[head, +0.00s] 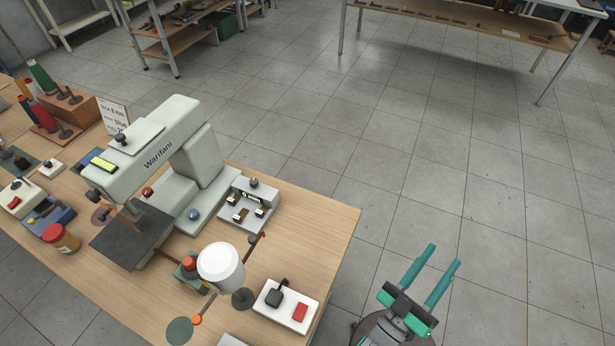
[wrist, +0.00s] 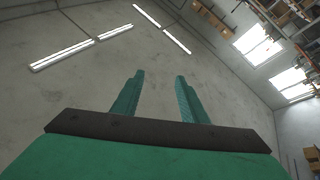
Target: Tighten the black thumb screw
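The pale green Warifani machine (head: 165,150) stands on the wooden table at the left of the head view. Small dark knobs show at several places: one on top of its arm (head: 122,139), one on the side of its head (head: 92,196), and one on the grey box (head: 253,182) beside it. I cannot tell which is the black thumb screw. My gripper (head: 444,255) is open and empty, right of the table and apart from everything. In the wrist view its two teal fingers (wrist: 160,77) stand apart with nothing between them.
The wooden table (head: 320,220) also carries a white cylinder (head: 221,264), a white switch plate (head: 286,305) and a red-lidded jar (head: 61,238). Open tiled floor (head: 430,150) lies beyond it. Shelves and another table (head: 460,22) stand at the back.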

